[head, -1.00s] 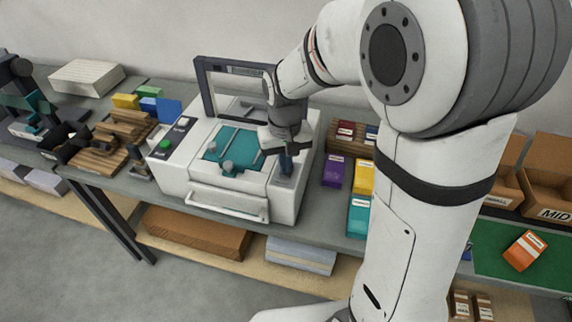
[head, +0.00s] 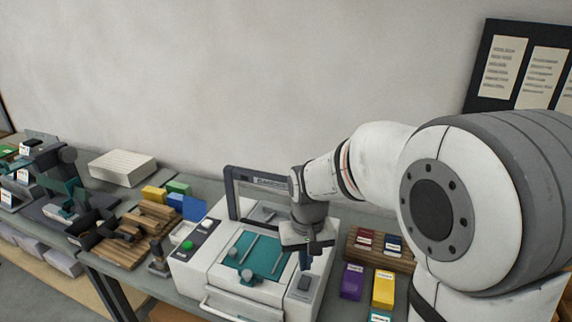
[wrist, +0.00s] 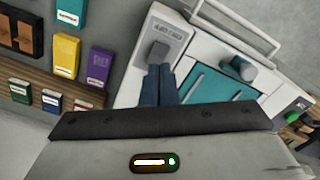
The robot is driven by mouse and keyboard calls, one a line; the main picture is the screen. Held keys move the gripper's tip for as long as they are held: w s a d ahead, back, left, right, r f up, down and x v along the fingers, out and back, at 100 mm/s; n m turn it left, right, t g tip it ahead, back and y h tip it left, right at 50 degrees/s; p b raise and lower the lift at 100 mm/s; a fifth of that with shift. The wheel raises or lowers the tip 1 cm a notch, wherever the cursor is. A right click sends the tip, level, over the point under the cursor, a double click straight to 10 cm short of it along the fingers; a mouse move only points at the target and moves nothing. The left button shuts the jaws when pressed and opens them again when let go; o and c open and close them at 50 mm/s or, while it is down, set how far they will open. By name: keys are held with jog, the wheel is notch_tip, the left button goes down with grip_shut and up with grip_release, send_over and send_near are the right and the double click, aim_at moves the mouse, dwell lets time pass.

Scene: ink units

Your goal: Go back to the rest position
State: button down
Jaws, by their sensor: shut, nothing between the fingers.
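My gripper (head: 306,262) hangs over the right side of a white machine with a teal bed (head: 258,258) in the head view. In the wrist view, the two blue-grey fingers of my gripper (wrist: 158,72) are together, with nothing between them. They point toward the grey panel (wrist: 165,45) at the machine's edge, beside the teal bed (wrist: 215,85). I cannot tell how high the fingertips are above it. My arm reaches in from the right.
A raised dark frame (head: 230,195) stands at the machine's back. Purple (head: 352,281) and yellow (head: 384,289) boxes stand close on the right, before a wooden rack (head: 400,262) of small boxes. Wooden blocks (head: 120,250) lie left. A noticeboard (head: 515,65) hangs on the wall.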

jog(key=s+d+r+t+b, duration=0.1)
jog(key=s+d+r, duration=0.1)
jog(key=s+d, duration=0.2)
jog(key=s+d+r+m+t+b, duration=0.1)
jog(key=s+d+r+t, duration=0.1)
jog(key=s, duration=0.8)
jog(key=d+r, duration=0.1)
jog(key=d, duration=0.1)
jog(key=shift+s+d, duration=0.3)
